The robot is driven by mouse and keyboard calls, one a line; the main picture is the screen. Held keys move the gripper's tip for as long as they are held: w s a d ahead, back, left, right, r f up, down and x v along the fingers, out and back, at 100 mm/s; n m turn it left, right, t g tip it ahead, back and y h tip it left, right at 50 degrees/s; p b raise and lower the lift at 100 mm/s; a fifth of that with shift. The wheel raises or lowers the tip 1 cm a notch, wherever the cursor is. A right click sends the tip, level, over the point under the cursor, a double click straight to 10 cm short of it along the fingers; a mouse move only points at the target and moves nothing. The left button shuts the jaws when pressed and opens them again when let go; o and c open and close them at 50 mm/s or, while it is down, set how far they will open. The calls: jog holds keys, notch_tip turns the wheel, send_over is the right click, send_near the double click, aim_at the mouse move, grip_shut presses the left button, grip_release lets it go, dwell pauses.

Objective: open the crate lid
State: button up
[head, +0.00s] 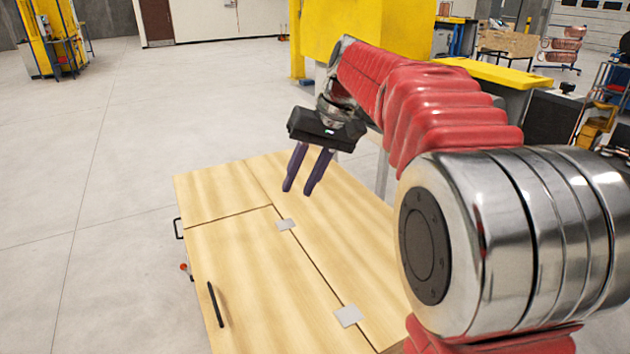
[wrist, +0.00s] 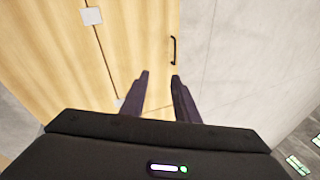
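A pale wooden crate (head: 222,190) stands in the lower middle of the head view. Its lid (head: 255,275) lies flat and shut, with a black bar handle (head: 216,304) near its left edge. Two light hinge plates (head: 286,225) (head: 349,316) lie along the seam on the lid's right side. My gripper (head: 298,190) hangs above the crate top, beyond the handle in the head view, with its dark fingers apart and nothing between them. In the wrist view, the lid handle (wrist: 172,50) shows just beyond the fingertips (wrist: 160,76), nearer the right finger, with no contact evident.
A second black handle (head: 178,228) and a small red part (head: 184,267) are on the crate's left side. The grey floor (head: 80,230) to the left is clear. Yellow equipment (head: 355,25) stands behind my arm, and a cluttered work area is at the far right.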

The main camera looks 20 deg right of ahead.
jog(key=s+a+f+t+h, duration=0.1)
jog(key=s+f, duration=0.2)
jog(key=s, duration=0.5)
jog(key=s+a+f+n+t+h, duration=0.1)
jog(key=s+f, duration=0.3)
jog(key=s, duration=0.4)
jog(key=s+a+f+t+h, duration=0.1)
jog(key=s+f, duration=0.3)
jog(key=s, duration=0.4)
jog(key=shift+a+f+t+h, duration=0.2)
jog(key=shift+a+t+h, duration=0.2)
jog(key=shift+a+h, duration=0.1)
jog(key=shift+s, duration=0.15)
